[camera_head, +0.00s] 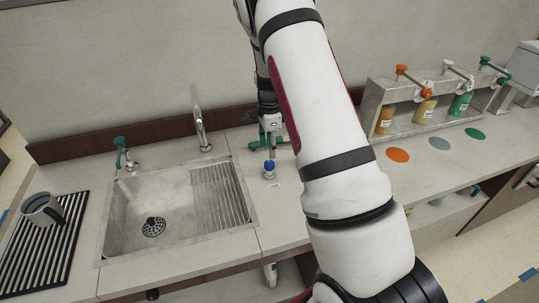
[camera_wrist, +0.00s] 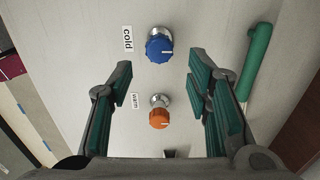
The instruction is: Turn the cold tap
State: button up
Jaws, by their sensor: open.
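The cold tap is a blue knob (camera_wrist: 160,46) on a metal stem with a white pointer line, beside a label reading "cold" in the wrist view. In the head view the blue knob (camera_head: 269,168) stands on the counter right of the sink. My gripper (camera_wrist: 160,76) is open and empty, its green-padded fingers pointing down. The blue knob lies slightly beyond the fingertips, between their lines, apparently untouched. The orange warm knob (camera_wrist: 159,116) sits nearer the palm, between the fingers in the picture. My gripper (camera_head: 268,138) hides the warm knob in the head view.
The sink (camera_head: 178,205) and its spout (camera_head: 200,120) are to the left. A green-handled fixture (camera_head: 121,143) stands behind it. A mug (camera_head: 41,209) rests on the drying rack (camera_head: 22,262). A bottle shelf (camera_head: 373,104) is right. A green bar (camera_wrist: 257,60) lies beside the right finger.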

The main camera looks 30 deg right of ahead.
aim_at(269, 163)
notch_tip(269, 163, down, 7)
jog(key=shift+f, duration=0.1)
jog(key=c, duration=0.7)
jog(key=n, duration=0.4)
jog(key=shift+n, duration=0.3)
jog(key=n, duration=0.4)
jog(key=o, duration=0.9)
notch_tip(269, 163, up, 12)
jog(key=shift+r, duration=0.15)
